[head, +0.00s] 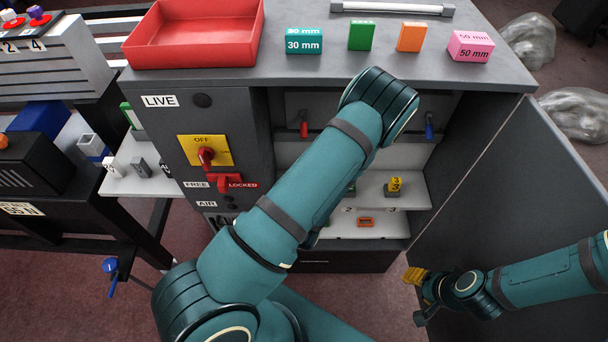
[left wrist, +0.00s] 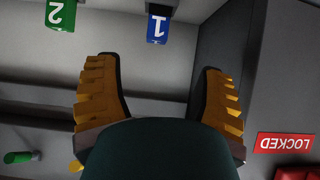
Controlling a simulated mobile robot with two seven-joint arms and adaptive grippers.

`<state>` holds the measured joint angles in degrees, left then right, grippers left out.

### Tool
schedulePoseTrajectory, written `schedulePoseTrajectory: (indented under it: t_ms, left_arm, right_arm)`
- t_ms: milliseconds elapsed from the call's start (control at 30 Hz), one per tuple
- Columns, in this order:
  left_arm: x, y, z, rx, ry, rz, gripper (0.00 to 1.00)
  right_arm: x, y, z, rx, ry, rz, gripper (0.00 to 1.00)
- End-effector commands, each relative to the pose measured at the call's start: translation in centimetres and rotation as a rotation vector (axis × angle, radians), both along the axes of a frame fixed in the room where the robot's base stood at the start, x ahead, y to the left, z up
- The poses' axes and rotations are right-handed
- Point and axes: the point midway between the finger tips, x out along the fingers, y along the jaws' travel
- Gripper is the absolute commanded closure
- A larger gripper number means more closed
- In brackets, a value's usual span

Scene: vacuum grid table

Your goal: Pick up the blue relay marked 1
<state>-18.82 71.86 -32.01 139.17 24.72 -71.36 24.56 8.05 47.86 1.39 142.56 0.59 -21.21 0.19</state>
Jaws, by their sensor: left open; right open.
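The blue relay marked 1 (left wrist: 157,28) shows upside down at the top of the left wrist view, against a pale wall or shelf inside the cabinet. My left gripper (left wrist: 160,72) is open and empty. Its two yellow fingers stand apart, with the relay beyond the gap between them, not touching. In the head view my left arm hides this gripper and the blue relay. A green relay marked 2 (left wrist: 61,14) is to the left of the blue one in the wrist view. My right gripper (head: 416,298) is open and empty at the lower right, near the cabinet door.
The cabinet door (head: 520,200) stands open at the right. The OFF switch (head: 205,150) and the LOCKED lever (head: 225,183) stick out left of the opening. On top are a red tray (head: 195,52) and several blocks, including a pink one (head: 471,46).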

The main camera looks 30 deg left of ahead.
Motion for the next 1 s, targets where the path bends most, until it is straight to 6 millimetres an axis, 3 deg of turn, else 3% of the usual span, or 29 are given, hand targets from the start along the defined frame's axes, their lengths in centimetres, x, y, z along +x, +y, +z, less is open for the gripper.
schedulePoseTrajectory:
  t_ms: [400, 733, 1000]
  left_arm:
    - [4.8, 3.0, -3.6, 0.009, -0.013, -0.001, 0.31]
    - [6.6, 4.0, -5.2, 0.009, -0.011, -0.001, 0.31]
    - [9.3, 5.2, -7.4, 0.008, -0.011, -0.002, 0.31]
  right_arm:
    - [-0.1, -0.1, -0.2, 0.000, 0.002, -0.002, 0.53]
    - [0.0, 0.0, -0.2, -0.001, 0.001, -0.001, 0.53]
    - [0.0, 0.0, -0.2, -0.001, 0.001, -0.001, 0.53]
